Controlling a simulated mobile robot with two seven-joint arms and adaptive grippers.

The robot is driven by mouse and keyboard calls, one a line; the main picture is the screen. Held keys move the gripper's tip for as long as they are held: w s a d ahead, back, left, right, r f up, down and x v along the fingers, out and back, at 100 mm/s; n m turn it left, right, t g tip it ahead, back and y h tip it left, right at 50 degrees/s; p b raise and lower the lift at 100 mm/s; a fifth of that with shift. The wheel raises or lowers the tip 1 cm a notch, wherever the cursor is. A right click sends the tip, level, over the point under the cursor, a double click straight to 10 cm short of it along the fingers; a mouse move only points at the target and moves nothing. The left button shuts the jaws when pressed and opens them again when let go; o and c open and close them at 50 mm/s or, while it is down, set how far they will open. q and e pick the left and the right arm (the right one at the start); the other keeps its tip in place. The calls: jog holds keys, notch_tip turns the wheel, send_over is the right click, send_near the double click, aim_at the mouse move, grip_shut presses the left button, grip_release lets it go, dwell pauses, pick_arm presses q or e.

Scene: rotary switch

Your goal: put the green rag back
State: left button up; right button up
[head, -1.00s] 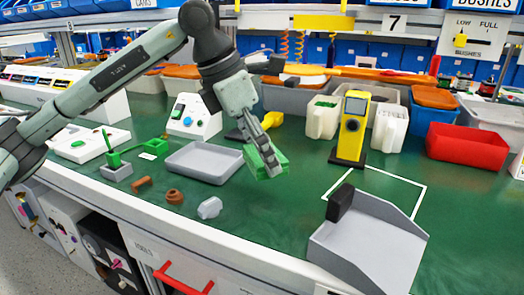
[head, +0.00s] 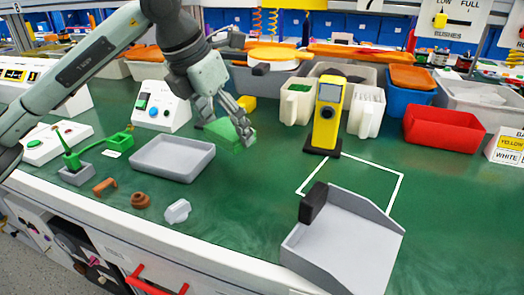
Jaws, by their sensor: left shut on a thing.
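The green rag (head: 222,133) is a folded green block near the middle of the green bench, right of the grey tray. My left gripper (head: 246,134) comes in from the upper left and is shut on the rag. The rag's underside is hidden, so I cannot tell whether it touches the bench. My right gripper is not in view.
The empty grey tray (head: 172,158) lies left of the rag. A yellow and black device (head: 326,116) stands to the right, behind a white outlined square (head: 378,169). A grey scoop-like bin (head: 345,245) sits at the front right. A red bin (head: 443,128) stands farther right.

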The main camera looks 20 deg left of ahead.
pick_arm(q)
send_over(265, 164)
jog(key=s, duration=0.1)
jog(key=f, duration=0.4)
jog(key=shift+s+a+f+p, duration=0.1)
jog(key=shift+s+a+p, duration=0.1)
jog(key=shift+a+p, duration=0.15)
notch_tip(265, 164, down, 4)
jog(key=shift+r, duration=0.1)
jog(key=shift+w, duration=0.1)
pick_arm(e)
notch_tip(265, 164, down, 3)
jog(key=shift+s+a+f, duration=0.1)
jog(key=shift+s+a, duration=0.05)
pick_arm(q)
jog(key=shift+f, duration=0.25)
jog(key=shift+f, duration=0.1)
jog(key=o, duration=1)
jog(key=shift+c, duration=0.2)
jog(key=shift+o, duration=0.2)
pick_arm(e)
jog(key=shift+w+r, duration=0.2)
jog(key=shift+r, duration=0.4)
pick_arm(q)
jog(key=shift+r, duration=0.2)
